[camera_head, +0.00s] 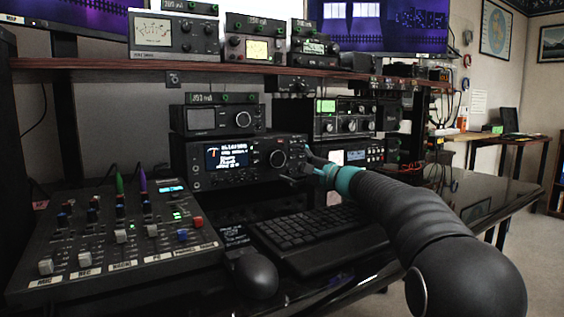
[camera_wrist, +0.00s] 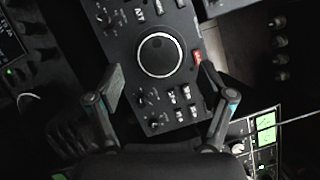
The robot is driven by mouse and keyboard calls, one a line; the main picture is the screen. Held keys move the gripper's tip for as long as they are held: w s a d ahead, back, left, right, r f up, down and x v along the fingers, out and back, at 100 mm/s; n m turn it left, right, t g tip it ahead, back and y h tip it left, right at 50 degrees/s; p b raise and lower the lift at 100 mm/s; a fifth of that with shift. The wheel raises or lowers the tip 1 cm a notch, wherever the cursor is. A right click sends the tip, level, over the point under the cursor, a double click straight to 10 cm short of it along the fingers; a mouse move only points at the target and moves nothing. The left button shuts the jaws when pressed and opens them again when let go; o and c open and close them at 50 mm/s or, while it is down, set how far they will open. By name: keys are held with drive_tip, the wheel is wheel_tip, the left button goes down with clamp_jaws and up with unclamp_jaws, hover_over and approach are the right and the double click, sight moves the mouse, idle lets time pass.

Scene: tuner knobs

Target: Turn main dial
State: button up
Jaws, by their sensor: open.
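The main dial is a large round black knob. In the wrist view the main dial (camera_wrist: 160,55) has a bright ring around it and lies between my open fingers, toward their tips. In the head view the main dial (camera_head: 278,158) sits on the right part of the radio front (camera_head: 205,178), right of its lit screen. My gripper (camera_wrist: 161,75) is open and empty, one finger on each side of the dial. In the head view my gripper (camera_head: 306,166) is just right of the dial, facing the radio. I cannot tell its exact distance; no contact shows.
Small knobs and buttons surround the dial. A red button (camera_wrist: 197,57) is close to the right finger. A keyboard (camera_head: 305,235), a mouse (camera_head: 256,275) and a mixer (camera_head: 110,235) lie on the desk below. A wooden shelf (camera_head: 230,69) with meters runs above.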

drive_tip(key=shift+v, duration=1.95)
drive_tip(key=shift+a, duration=0.1)
idle(1.5)
